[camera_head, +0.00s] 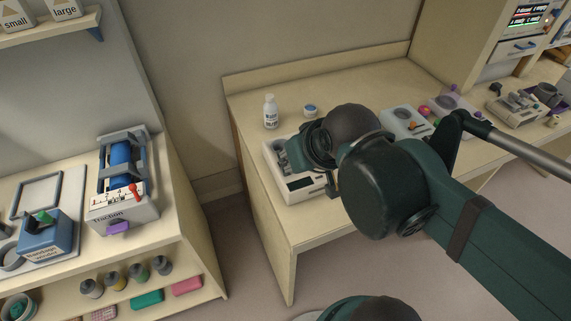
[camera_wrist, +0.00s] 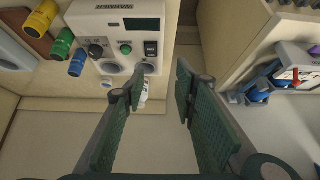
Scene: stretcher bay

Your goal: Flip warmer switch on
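A white device (camera_head: 302,188) stands on the desk in the head view, partly hidden by my arm. The wrist view shows a white panel (camera_wrist: 85,22) with a dark display (camera_wrist: 143,23), a black knob (camera_wrist: 95,50), a green button (camera_wrist: 126,48) and a black rocker switch (camera_wrist: 151,48). The switch's position cannot be told. My gripper (camera_wrist: 160,72) is open and empty, its fingertips apart.
Yellow (camera_wrist: 42,18), green (camera_wrist: 62,42) and blue (camera_wrist: 78,62) cylinders lie left of the panel. A white bottle (camera_head: 270,112) and a small blue-topped jar (camera_head: 310,110) stand behind the device. A traction unit (camera_head: 122,185) is on the left bench, across a gap.

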